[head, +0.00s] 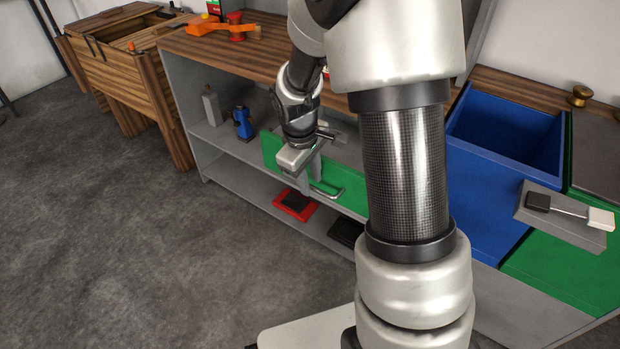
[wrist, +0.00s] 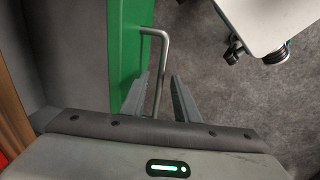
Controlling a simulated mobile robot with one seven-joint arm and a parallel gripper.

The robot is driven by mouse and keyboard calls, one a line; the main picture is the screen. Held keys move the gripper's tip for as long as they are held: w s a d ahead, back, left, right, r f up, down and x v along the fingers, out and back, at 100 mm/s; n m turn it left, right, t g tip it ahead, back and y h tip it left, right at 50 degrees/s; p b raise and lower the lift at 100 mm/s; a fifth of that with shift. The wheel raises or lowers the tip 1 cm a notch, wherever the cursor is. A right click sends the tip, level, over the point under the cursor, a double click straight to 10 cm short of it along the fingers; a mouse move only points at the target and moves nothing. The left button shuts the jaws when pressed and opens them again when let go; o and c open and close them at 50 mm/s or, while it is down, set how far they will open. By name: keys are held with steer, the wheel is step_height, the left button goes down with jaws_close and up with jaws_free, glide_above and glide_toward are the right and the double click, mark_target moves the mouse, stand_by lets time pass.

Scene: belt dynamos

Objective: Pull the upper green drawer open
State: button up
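The green drawer front (head: 347,188) sits under the wooden worktop, with a metal bar handle (head: 327,192) on its face. My arm hides part of its right side. In the wrist view the green front (wrist: 125,50) runs along the left of the fingers, and the handle (wrist: 163,50) sticks out from it. My gripper (head: 314,172) is at the handle in the head view. In the wrist view my gripper (wrist: 163,98) is open, with the handle bar between its two fingers. A gap shows on the right finger's side.
A red-framed dark pad (head: 296,204) lies on the lower shelf. A blue object (head: 242,124) and a grey bottle (head: 211,106) stand left of the drawer. Floor in front is clear at left.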

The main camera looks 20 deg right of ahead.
step_height(320, 180, up, 17)
steer(key=s+a+p, duration=0.2)
steer(key=p, duration=0.2)
steer(key=shift+a+p, duration=0.3)
steer(key=shift+p, duration=0.1)
steer(key=s+a+r+m+t+y, duration=0.15)
steer(key=s+r+m, duration=0.3)
steer(key=s, duration=0.45)
steer(key=s+r+m+t, duration=0.3)
steer(key=s+r, duration=0.3)
steer(key=s, duration=0.3)
step_height(320, 180, up, 19)
steer(key=p, duration=1.9)
steer(key=shift+r+p, duration=0.15)
steer(key=shift+p, duration=0.2)
steer(key=shift+d, duration=0.15)
